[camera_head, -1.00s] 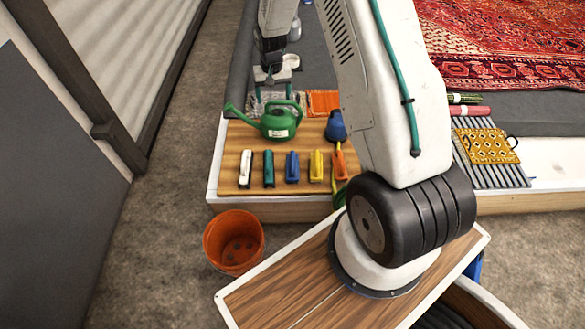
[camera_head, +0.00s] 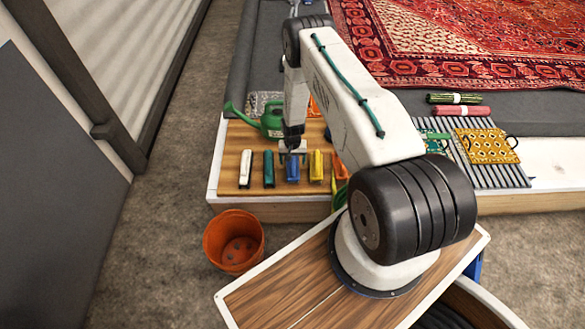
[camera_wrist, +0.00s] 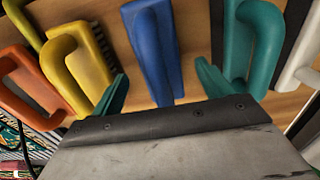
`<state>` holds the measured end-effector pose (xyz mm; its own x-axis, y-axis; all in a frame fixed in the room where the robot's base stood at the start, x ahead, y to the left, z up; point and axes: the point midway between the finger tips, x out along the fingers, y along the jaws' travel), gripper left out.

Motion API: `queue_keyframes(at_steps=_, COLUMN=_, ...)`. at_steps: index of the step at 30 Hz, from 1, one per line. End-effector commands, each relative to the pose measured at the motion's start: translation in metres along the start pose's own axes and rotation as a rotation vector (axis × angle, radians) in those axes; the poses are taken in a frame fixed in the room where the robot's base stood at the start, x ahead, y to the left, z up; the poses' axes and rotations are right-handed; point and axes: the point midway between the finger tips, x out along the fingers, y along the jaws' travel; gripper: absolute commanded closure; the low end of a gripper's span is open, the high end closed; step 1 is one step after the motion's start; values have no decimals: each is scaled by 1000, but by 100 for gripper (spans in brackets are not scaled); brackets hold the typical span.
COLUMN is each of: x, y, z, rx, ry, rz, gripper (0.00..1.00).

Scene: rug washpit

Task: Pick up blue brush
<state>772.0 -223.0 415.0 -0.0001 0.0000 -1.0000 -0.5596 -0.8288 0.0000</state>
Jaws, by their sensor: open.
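The blue brush (camera_head: 293,172) lies on the wooden board in a row of brushes, between the teal and yellow ones. In the wrist view the blue brush (camera_wrist: 153,50) shows its handle ahead of my gripper (camera_wrist: 160,90), roughly centred between the two teal fingertips. My gripper is open and empty. In the head view my gripper (camera_head: 292,153) is over the far end of the blue brush and hides part of it. I cannot tell whether the fingers touch the brush.
The teal brush (camera_wrist: 250,45) and yellow brush (camera_wrist: 80,65) stand close on either side. A white brush (camera_head: 245,168) and an orange brush (camera_wrist: 25,85) are further out. A green watering can (camera_head: 265,120) stands behind. An orange pot (camera_head: 232,240) is on the floor.

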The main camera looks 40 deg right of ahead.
Motion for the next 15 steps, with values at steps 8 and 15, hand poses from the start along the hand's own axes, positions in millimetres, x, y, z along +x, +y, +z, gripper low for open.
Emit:
queue_keyframes(at_steps=8, x=40, y=1, z=3, rx=-1, ry=0, rz=0, gripper=22)
queue_keyframes(at_steps=15, x=44, y=1, z=3, rx=-1, ry=1, rz=0, gripper=22)
